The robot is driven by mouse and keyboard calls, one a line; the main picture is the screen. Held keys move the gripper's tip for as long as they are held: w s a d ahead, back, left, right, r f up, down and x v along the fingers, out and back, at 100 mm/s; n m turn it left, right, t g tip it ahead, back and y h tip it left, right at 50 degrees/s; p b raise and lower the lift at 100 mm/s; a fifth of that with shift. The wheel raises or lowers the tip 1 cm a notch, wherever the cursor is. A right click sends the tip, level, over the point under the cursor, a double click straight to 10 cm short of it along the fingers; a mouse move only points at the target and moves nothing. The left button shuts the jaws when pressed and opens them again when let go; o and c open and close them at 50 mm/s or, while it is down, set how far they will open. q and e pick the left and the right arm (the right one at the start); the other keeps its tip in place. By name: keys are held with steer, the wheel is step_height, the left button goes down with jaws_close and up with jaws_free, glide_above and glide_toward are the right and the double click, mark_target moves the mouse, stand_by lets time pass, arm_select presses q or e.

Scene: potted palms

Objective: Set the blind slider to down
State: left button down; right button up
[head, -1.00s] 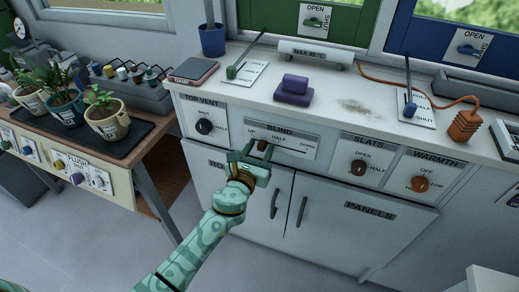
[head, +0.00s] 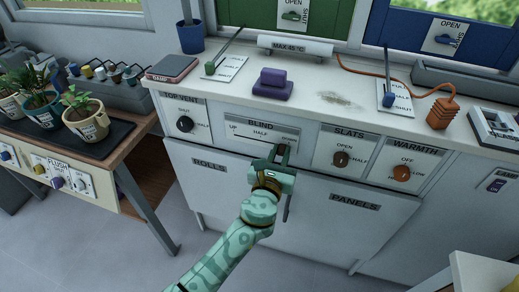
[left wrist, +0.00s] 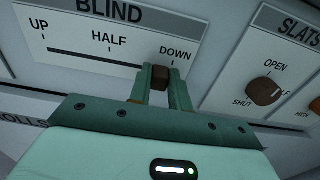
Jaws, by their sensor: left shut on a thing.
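The blind slider panel (head: 239,130) is a pale plate on the cabinet front, marked UP, HALF and DOWN from left to right. Its slot (left wrist: 90,56) shows in the left wrist view, running from UP toward the right. The dark brown slider knob (left wrist: 160,77) is at the right end, just under the DOWN mark. My left gripper (head: 279,153) is shut on the knob, with one finger on each side of it. My right gripper is in neither view.
The slats knob (head: 341,158) and warmth knob (head: 401,173) sit to the right, the top vent knob (head: 185,124) to the left. A purple block (head: 273,84) and levers stand on the counter above. Potted plants (head: 85,118) stand on the left table.

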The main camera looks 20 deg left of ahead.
arm_select(q)
steer(key=shift+s+d, duration=0.1)
steer(key=shift+d, duration=0.85)
steer(key=c, duration=1.3)
jaws_free()
steer(key=shift+d, duration=0.1)
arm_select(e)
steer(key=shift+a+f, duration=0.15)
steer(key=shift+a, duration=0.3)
arm_select(q)
steer(key=s+p, duration=0.1)
steer(key=s, duration=1)
steer(key=s+p, duration=0.1)
steer(key=s, duration=0.4)
steer(key=shift+s+a+p, duration=0.15)
steer(key=shift+a+p, duration=0.15)
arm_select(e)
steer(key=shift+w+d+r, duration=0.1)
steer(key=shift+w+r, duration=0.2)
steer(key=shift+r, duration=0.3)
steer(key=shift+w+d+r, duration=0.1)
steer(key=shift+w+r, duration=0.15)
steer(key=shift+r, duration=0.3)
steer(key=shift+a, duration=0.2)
